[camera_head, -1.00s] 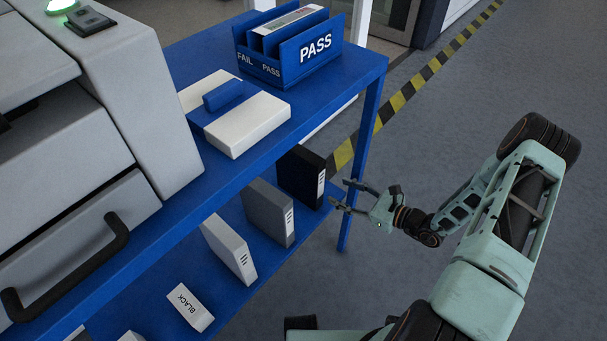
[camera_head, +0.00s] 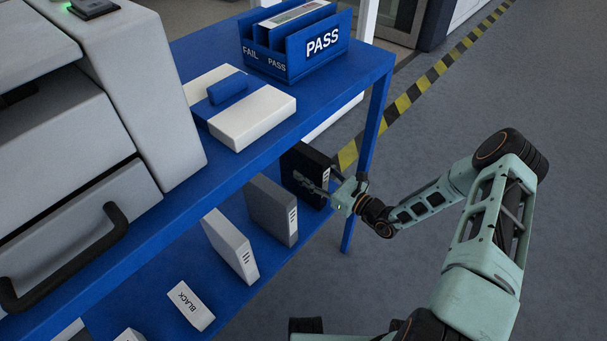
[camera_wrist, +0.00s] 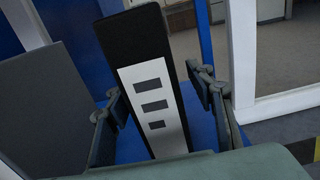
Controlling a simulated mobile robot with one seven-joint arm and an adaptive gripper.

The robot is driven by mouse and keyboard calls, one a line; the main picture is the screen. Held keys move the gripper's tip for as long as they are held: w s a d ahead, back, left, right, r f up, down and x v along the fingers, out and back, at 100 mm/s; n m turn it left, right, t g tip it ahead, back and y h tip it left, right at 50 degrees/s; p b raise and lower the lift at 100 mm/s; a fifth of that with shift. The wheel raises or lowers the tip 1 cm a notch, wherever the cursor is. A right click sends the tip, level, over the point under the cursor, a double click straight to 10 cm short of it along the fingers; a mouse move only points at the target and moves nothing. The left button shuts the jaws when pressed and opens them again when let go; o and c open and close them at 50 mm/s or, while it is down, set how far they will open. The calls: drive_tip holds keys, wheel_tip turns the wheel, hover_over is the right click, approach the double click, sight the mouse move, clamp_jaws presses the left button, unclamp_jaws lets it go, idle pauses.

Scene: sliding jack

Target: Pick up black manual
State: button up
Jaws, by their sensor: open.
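The black manual (camera_head: 304,164) stands upright on the lower blue shelf, at its right end near the table leg. Its spine, with a white label and dark marks, faces my gripper. In the wrist view the manual (camera_wrist: 132,40) stands between my two open fingers (camera_wrist: 165,110), one on each side of the spine. In the head view my gripper (camera_head: 318,186) is open at the manual's front edge and hides part of it. I cannot tell whether either finger touches the manual.
A grey manual (camera_head: 271,208) stands left of the black one, then a white manual (camera_head: 230,244). The blue table leg (camera_head: 363,170) stands close right of my gripper.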

drive_tip(key=x, duration=0.2)
drive_tip(key=shift+w+a, duration=0.25)
drive_tip(key=shift+c, duration=0.5)
drive_tip(key=shift+r, duration=0.1)
clamp_jaws()
